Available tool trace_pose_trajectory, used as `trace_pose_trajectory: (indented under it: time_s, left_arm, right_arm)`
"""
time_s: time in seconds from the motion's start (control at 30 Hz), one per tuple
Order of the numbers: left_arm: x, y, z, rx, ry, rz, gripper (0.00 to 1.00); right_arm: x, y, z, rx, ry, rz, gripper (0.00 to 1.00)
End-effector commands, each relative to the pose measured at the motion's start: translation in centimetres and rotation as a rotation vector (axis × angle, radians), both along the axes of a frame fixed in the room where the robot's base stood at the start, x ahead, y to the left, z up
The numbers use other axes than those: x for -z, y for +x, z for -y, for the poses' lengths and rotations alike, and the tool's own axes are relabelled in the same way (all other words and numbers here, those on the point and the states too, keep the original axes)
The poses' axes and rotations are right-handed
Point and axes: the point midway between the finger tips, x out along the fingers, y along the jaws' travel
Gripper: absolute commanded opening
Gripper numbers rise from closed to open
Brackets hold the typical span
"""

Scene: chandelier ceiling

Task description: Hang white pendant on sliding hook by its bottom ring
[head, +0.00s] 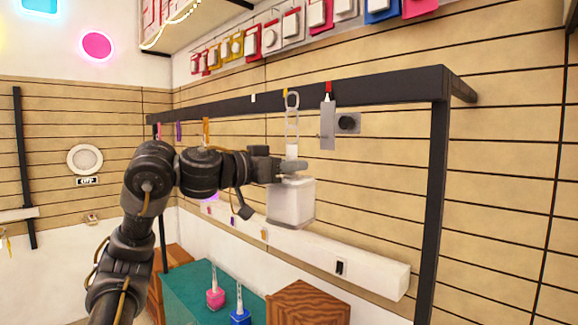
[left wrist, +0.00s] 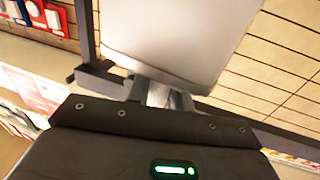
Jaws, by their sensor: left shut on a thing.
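The white pendant (head: 291,203) is a pale box-shaped block with a narrow neck and a column of slim rings (head: 292,118) above it. My left gripper (head: 290,168) is shut on it at the neck, just above the block, and holds it upright in the air. The top ring is close to a yellow hook (head: 285,92) under the dark rail (head: 230,103); I cannot tell whether they touch. In the left wrist view the pendant's block (left wrist: 180,40) fills the upper middle, beyond the fingers. A white hook (head: 253,98) hangs left of the rings. My right gripper is out of view.
A red-topped hook (head: 328,87) with a grey plate (head: 327,125) hangs right of the rings. The rail's dark post (head: 437,190) stands at right. Below are a white ledge (head: 375,268), a teal box (head: 190,285), pink (head: 215,298) and blue pendants (head: 240,316), and a wooden box (head: 310,303).

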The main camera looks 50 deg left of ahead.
Motion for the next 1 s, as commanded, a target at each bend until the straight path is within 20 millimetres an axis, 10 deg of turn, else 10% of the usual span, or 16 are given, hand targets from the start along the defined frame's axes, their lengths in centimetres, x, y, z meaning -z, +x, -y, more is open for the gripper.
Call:
trace_pose_trajectory:
  time_s: [1.0]
  left_arm:
    - [-0.2, 5.7, -0.1, 0.001, -0.002, 0.003, 0.0]
  right_arm:
    - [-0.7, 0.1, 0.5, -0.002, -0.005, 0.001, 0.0]
